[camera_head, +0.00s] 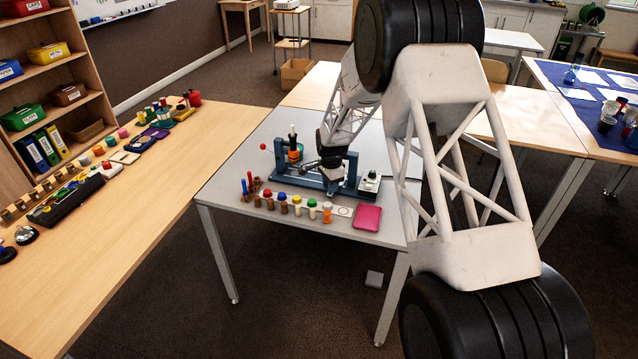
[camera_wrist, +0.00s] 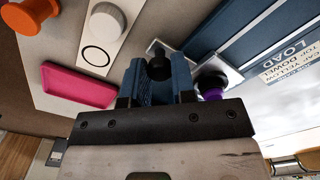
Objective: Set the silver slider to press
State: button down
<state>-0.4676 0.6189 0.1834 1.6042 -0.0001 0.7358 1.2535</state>
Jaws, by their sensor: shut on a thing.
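My gripper (camera_wrist: 158,72) has its two blue fingers on either side of a black knob (camera_wrist: 159,66) and is shut on it. The knob stands above a silvery plate (camera_wrist: 157,46) beside the blue press base (camera_wrist: 205,32). I cannot tell how far along its travel the slider is. In the head view, my gripper (camera_head: 332,180) reaches down at the front of the blue press (camera_head: 349,165), and its fingertips are too small to make out.
A second black knob with a purple part (camera_wrist: 211,88) is close right of the fingers. A pink tray (camera_head: 367,218) lies at the table's front right. A row of capped dowels (camera_head: 283,202) stands along the front edge. A wooden table (camera_head: 165,205) with more objects is at left.

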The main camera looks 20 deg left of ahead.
jog(key=shift+d, duration=0.4)
jog(key=c, duration=0.9)
grip_release()
jog(key=shift+d, duration=0.1)
jog(key=shift+r, duration=3.9)
